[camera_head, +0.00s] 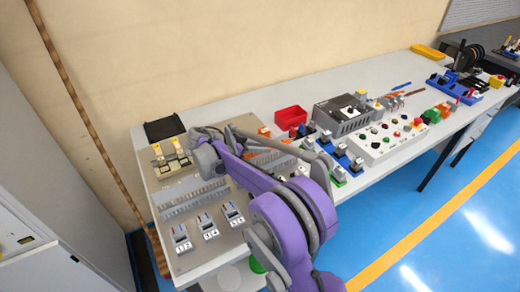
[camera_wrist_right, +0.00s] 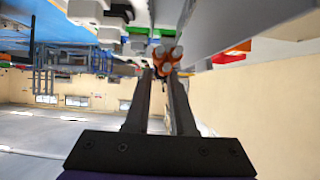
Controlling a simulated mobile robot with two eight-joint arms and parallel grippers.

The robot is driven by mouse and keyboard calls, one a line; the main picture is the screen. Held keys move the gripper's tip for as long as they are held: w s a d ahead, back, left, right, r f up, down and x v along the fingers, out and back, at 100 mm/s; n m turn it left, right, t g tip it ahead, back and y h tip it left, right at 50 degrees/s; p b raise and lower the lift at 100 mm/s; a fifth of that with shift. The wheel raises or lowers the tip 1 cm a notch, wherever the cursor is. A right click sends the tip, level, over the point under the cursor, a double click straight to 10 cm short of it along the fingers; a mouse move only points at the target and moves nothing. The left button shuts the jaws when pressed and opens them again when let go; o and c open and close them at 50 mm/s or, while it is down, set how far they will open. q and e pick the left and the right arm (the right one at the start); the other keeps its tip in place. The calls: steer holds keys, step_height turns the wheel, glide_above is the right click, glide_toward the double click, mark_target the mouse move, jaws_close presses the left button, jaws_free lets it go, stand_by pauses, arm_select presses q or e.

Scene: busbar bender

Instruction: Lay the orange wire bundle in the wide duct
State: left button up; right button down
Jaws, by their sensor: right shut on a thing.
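In the right wrist view, my right gripper (camera_wrist_right: 162,76) is shut on the orange wire bundle (camera_wrist_right: 167,58), whose round ends show at the fingertips. In the head view, my purple right arm reaches over the bench and bends back, with the right gripper (camera_head: 250,138) above the panel. A small orange patch (camera_head: 264,131) shows by its fingertips; most of the bundle is hidden or too small to make out. A grey slotted duct (camera_head: 190,200) lies across the panel at front left. Another slotted duct (camera_head: 268,160) is partly behind my arm. My left gripper is not in view.
Numbered switches (camera_head: 207,226) stand in front of the left duct. Beige terminal parts (camera_head: 170,155) and a black tray (camera_head: 164,127) lie behind it. A red bin (camera_head: 291,117), a grey device (camera_head: 342,114) and a button panel (camera_head: 384,140) fill the bench to the right.

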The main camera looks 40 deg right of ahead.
mark_target(261, 161)
steer(key=shift+s+f+b, duration=0.15)
steer(key=shift+f+b, duration=0.2)
steer(key=shift+f, duration=0.2)
steer(key=shift+f+b, duration=1.8)
steer(key=shift+f, duration=0.9)
steer(key=c, duration=0.7)
jaws_free()
steer(key=v, duration=1.1)
steer(key=shift+f+p, duration=0.1)
steer(key=shift+p, duration=0.2)
